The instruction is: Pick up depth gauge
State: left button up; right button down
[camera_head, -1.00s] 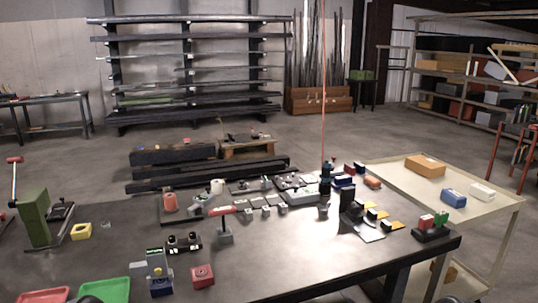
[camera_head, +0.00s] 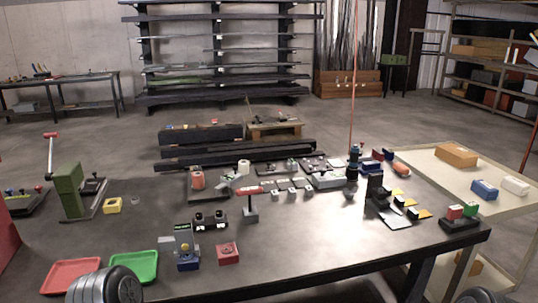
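I cannot tell for sure which item is the depth gauge. A grey device with a small display and a blue base (camera_head: 184,248) stands near the front of the dark workbench (camera_head: 300,240). A grey stand with a red bar on top (camera_head: 250,205) is behind it to the right. A dark upright column device (camera_head: 353,172) stands at the bench's back right. Neither gripper is in view; only dark rounded parts, probably of my arms, show at the bottom edge.
A red tray (camera_head: 72,277) and a green tray (camera_head: 134,267) lie at the front left. A red block (camera_head: 228,253) and a black twin-knob unit (camera_head: 210,219) are near the grey device. A cream cart (camera_head: 510,207) stands right. The bench's front middle is clear.

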aim_at(183, 233)
jog(key=j+z, duration=0.35)
jog(key=j, duration=0.15)
jog(key=j+z, duration=0.4)
jog(key=k+j+z, duration=0.2)
jog(key=j+z, duration=0.15)
jog(key=j, duration=0.15)
